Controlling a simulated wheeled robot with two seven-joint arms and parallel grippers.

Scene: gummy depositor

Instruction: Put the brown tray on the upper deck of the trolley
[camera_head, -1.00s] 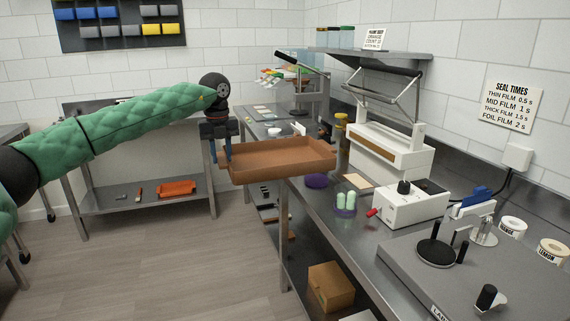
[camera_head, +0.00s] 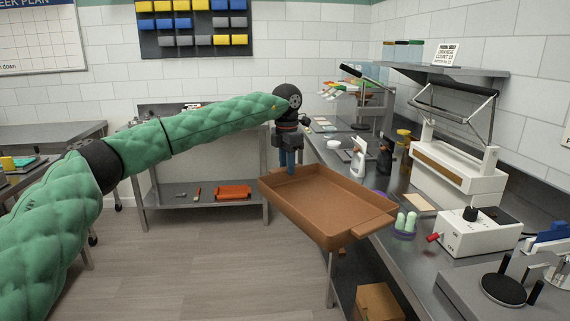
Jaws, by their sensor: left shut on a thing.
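The brown tray (camera_head: 325,203) is a shallow rectangle with a lip handle at its near right end. It hangs in the air at the left edge of the steel counter, and its near right end overlaps the counter edge in the picture. My left gripper (camera_head: 287,168) is shut on its far left end, with blue fingers at the rim. My right gripper is not in view. A steel unit on casters (camera_head: 62,135) stands at the far left, partly behind my left arm. I cannot tell whether it is the trolley.
The counter (camera_head: 388,187) on the right holds a spray bottle (camera_head: 358,160), a white sealer (camera_head: 455,170) and a control box (camera_head: 478,232). A low steel table (camera_head: 170,190) with an orange tray (camera_head: 233,191) stands against the back wall. The floor in the middle is clear.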

